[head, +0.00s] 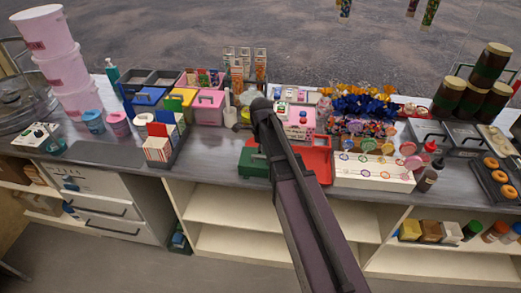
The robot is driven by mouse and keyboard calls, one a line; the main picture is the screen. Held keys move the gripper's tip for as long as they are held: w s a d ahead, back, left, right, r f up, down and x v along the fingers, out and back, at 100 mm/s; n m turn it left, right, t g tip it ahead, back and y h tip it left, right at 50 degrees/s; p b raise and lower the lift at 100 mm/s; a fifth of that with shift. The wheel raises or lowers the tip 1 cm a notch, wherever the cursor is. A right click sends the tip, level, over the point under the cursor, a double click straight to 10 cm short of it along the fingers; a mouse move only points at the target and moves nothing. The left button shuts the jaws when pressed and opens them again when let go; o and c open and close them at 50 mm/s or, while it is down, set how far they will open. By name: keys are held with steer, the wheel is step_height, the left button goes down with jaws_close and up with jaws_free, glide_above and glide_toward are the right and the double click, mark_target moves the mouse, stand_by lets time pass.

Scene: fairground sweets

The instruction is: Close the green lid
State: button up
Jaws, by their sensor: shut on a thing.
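A green box-like piece (254,163), which looks like the green lid, lies at the front of the counter, just left of my arm. My arm covers its right side, so I cannot tell whether it is open or closed, or what it is joined to. A red tray or lid (319,168) lies just right of my arm. My dark arm reaches up from the bottom across the counter, its far end beside the pink boxes. My gripper's fingers are hidden behind the arm.
A card holder (160,150) stands left of the green piece. A white lollipop stand (372,172) is to the right. Bare counter (213,160) shows between card holder and green piece.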

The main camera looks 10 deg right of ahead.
steer(key=shift+f, duration=0.1)
steer(key=shift+s+a+f+b, duration=0.15)
steer(key=shift+s+f+b, duration=0.25)
steer(key=shift+f+b, duration=0.2)
steer(key=shift+s+a+f+b, duration=0.15)
steer(key=shift+s+f+b, duration=0.25)
steer(key=shift+f+b, duration=0.15)
steer(key=o, duration=0.8)
steer(key=shift+r, duration=0.1)
step_height(320, 180, up, 13)
steer(key=p, duration=1.3)
